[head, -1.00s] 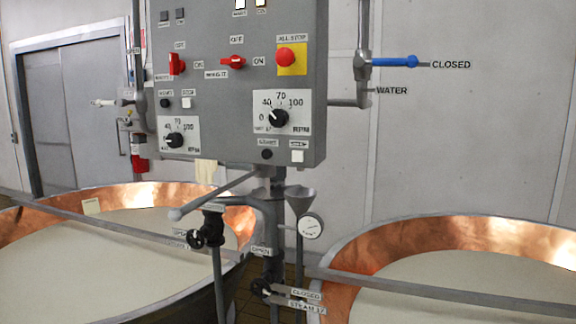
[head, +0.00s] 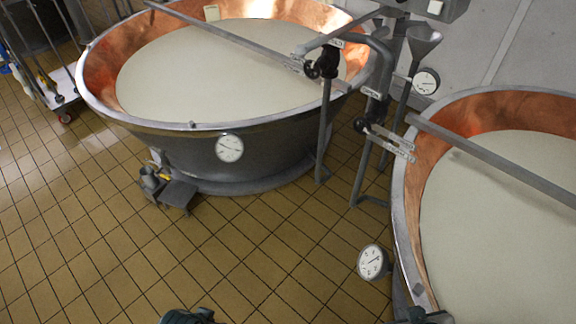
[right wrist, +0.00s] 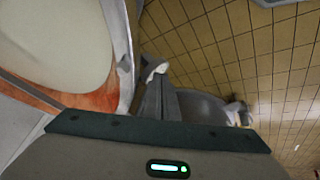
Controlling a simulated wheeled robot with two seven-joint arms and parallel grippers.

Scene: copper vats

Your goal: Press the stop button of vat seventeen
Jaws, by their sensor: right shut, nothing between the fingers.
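The grey control box (head: 452,8) shows only its bottom corner at the top edge of the head view. A white square button (head: 434,7) shows on it; its label is cut off or too small to read. The rest of the panel is out of view. My right gripper (head: 428,317) is barely in the head view at the bottom, by the right vat's rim, far below the box. In the right wrist view its fingers (right wrist: 160,98) are shut and empty, beside a vat rim. A dark teal part of my left gripper (head: 187,316) shows at the bottom edge; its fingers are hidden.
Two copper vats with pale contents stand here, the left vat (head: 195,126) and the right vat (head: 403,215). Between them are pipes, a funnel (head: 423,40) and labelled valves (head: 362,126). A gauge (head: 373,262) is by the right vat. The tiled floor (head: 110,235) in front is mostly clear.

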